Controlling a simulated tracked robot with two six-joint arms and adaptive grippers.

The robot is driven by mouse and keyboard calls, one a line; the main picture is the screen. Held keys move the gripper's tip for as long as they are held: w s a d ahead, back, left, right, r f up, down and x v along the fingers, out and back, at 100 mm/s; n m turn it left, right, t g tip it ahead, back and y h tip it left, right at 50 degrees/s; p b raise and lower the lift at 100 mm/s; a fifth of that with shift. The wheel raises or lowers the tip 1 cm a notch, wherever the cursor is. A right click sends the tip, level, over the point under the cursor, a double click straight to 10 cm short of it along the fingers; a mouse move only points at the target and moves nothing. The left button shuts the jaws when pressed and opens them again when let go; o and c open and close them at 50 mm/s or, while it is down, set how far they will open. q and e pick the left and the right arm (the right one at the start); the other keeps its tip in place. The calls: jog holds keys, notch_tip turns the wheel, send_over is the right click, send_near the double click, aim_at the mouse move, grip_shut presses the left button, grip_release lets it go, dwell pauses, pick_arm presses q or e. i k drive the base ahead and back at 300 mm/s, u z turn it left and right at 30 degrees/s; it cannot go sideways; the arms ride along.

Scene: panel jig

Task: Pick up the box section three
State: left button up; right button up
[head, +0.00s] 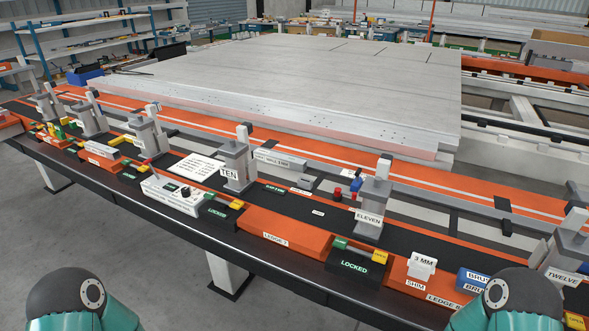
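I cannot make out a part clearly marked as box section three. A short grey bar (280,160) with a small label lies behind the clamp marked TEN (238,163); its lettering is too small to read surely. Long grey rails run behind the row of clamps. Only rounded teal and black links of my two arms show at the bottom left and bottom right. Neither gripper is in view.
A long jig bench carries a row of grey clamps, including ELEVEN (371,203) and TWELVE (566,258). Orange ledges (283,233), a white control box (174,195) and a white shim (421,266) line its front. A large panel (300,90) lies behind.

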aim_at(286, 161)
jog(key=u, duration=0.25)
jog(key=i, duration=0.7)
jog(key=z, duration=0.15)
jog(key=k, duration=0.5)
jog(key=u, duration=0.9)
jog(key=i, duration=0.35)
jog(key=z, duration=0.2)
